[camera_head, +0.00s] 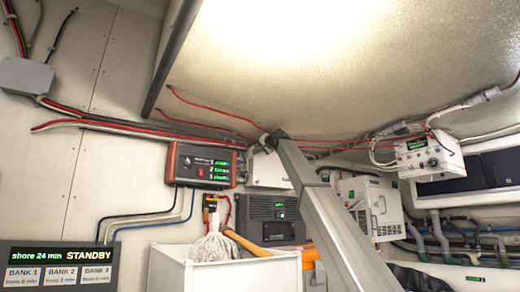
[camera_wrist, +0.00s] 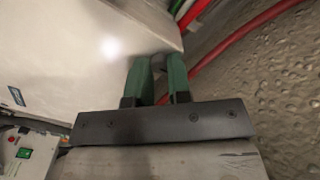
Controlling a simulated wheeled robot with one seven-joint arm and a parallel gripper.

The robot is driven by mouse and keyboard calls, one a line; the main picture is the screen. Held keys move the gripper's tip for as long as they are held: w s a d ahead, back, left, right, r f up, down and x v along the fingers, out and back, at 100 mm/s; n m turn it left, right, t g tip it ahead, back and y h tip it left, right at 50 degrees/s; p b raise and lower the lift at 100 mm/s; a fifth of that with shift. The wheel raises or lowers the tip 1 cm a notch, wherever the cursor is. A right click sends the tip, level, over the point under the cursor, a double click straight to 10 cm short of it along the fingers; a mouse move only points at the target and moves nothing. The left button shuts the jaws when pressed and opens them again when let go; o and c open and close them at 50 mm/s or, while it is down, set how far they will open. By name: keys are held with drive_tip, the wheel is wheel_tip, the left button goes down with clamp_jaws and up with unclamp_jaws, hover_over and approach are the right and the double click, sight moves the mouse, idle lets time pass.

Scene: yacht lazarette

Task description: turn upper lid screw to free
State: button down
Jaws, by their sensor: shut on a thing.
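My gripper (camera_wrist: 159,72) has two green fingers closed on a small dark grey knob-like piece, which I take to be the upper lid screw (camera_wrist: 158,63). The screw is mostly hidden between the fingers, at the edge of a pale box (camera_wrist: 90,50) in the wrist view. I cannot tell how far it is turned. In the head view the white box (camera_head: 268,170) is on the wall behind my raised arm. My arm covers part of it, and neither the screw nor the fingertips can be made out there.
Red cables (camera_wrist: 225,45) run close to the fingers, beside a rough wall. An orange-edged charger (camera_head: 202,165) is left of the box; a dark grey unit (camera_head: 268,212) is below it. A white bin (camera_head: 240,275) holding a mop stands in front. A dark pole (camera_head: 172,55) slants at upper left.

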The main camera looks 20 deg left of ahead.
drive_tip(key=shift+n, duration=0.3)
drive_tip(key=n, duration=1.7)
drive_tip(key=shift+s, duration=0.1)
drive_tip(key=shift+n, duration=0.3)
drive_tip(key=c, duration=1.1)
unclamp_jaws()
drive_tip(key=shift+o, duration=0.2)
drive_tip(key=shift+s, duration=0.1)
